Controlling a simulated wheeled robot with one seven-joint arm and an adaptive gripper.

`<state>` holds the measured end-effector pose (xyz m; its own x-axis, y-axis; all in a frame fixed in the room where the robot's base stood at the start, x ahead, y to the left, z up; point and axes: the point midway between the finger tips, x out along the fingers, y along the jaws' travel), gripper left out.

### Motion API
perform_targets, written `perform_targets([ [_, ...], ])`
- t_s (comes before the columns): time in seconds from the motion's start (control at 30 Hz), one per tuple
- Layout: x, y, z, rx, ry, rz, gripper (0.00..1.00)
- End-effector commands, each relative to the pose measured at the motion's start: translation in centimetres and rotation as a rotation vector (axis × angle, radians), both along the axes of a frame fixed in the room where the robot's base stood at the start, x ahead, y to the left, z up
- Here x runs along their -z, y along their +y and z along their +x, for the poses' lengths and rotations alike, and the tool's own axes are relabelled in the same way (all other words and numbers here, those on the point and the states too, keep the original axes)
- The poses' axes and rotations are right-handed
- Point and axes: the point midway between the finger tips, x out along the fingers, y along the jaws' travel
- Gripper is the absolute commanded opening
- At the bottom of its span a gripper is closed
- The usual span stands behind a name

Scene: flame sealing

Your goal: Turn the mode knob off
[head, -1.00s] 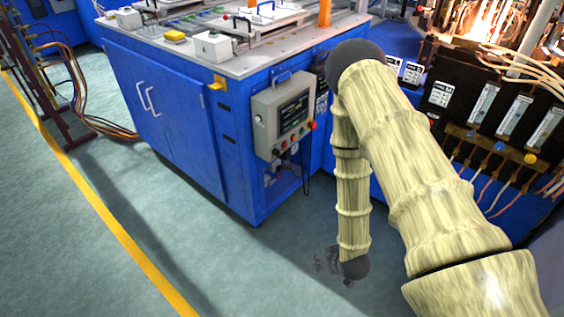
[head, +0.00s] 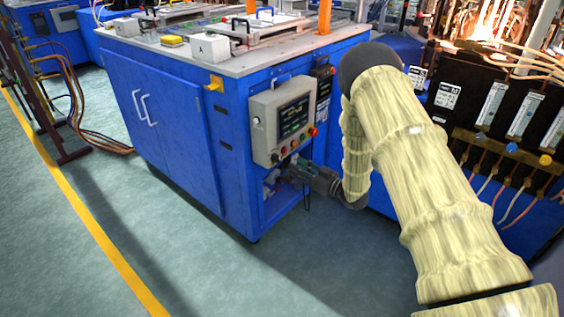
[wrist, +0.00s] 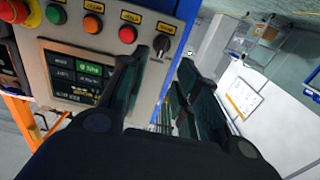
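The mode knob (wrist: 161,44) is a small black knob at the end of the button row, below a dark label, in the wrist view. It sits on the grey control box (head: 257,113), which hangs on the blue cabinet's side in the head view. I cannot pick the knob out clearly there. My gripper (head: 293,170) is just below the box. In the wrist view my gripper (wrist: 160,85) is open and empty, its fingers apart. The left finger overlaps the panel close below the knob; I cannot tell whether it touches.
The box has a screen (head: 293,117). The blue cabinet (head: 175,140) is behind.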

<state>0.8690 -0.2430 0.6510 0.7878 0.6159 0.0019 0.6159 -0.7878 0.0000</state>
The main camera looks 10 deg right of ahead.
Motion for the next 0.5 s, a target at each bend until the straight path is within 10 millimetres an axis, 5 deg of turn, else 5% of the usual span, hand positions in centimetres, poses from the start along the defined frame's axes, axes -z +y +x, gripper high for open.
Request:
perform_targets([
  [0.5,0.1,4.6,5.8,0.0,0.0,-0.001,0.31],
])
